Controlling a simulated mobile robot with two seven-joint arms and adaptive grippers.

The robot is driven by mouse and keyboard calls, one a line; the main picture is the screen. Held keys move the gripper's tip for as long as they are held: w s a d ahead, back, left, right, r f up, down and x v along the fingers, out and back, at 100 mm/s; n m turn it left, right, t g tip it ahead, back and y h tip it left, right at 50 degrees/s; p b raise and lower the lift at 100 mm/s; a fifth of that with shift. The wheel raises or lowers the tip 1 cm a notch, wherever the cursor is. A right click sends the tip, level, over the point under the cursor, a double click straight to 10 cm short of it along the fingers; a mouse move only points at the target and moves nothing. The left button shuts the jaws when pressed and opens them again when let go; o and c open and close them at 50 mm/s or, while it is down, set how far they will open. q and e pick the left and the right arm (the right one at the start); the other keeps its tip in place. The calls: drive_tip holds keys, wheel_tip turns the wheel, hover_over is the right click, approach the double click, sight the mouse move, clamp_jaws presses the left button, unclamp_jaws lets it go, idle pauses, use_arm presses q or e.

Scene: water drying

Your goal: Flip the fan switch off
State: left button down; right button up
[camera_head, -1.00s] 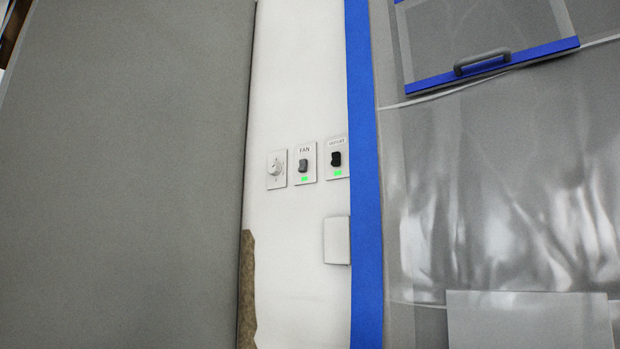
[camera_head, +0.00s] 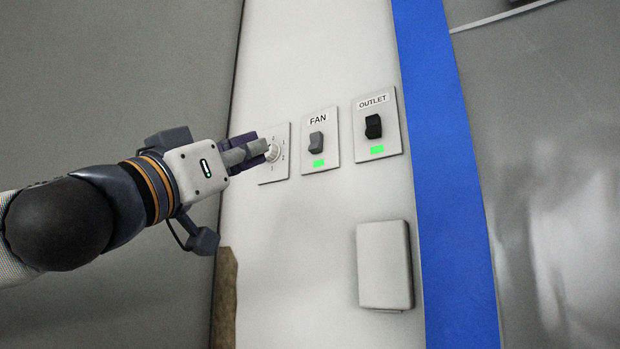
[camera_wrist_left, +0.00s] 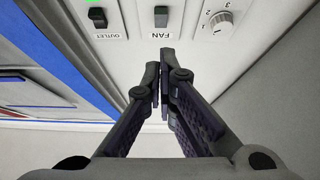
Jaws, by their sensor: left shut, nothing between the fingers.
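The fan switch (camera_head: 316,142) is a grey rocker on a white plate labelled FAN, with a lit green light below it. It also shows in the left wrist view (camera_wrist_left: 161,17), beyond my fingertips. My left gripper (camera_head: 262,149) comes in from the left, with its fingertips in front of the dial plate, left of the fan switch. In the left wrist view its fingers (camera_wrist_left: 157,85) are closed together and empty. They look apart from the fan switch. My right gripper is not in view.
A round dial (camera_head: 273,153) is left of the fan switch. A black outlet switch (camera_head: 373,126) with a green light is to its right. A blank white box (camera_head: 384,265) is below. A blue strip (camera_head: 445,150) edges the white wall. A grey panel (camera_head: 110,80) stands at left.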

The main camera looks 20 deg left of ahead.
use_arm(q)
drive_tip(key=r, duration=0.1)
approach(316, 133)
wheel_tip(316, 133, up, 3)
drive_tip(key=w, duration=0.2)
drive_tip(key=w+d+b, duration=0.1)
drive_tip(key=w, duration=0.1)
drive_tip(key=shift+d+f, duration=0.1)
drive_tip(key=shift+d, duration=0.1)
drive_tip(key=shift+s, duration=0.15)
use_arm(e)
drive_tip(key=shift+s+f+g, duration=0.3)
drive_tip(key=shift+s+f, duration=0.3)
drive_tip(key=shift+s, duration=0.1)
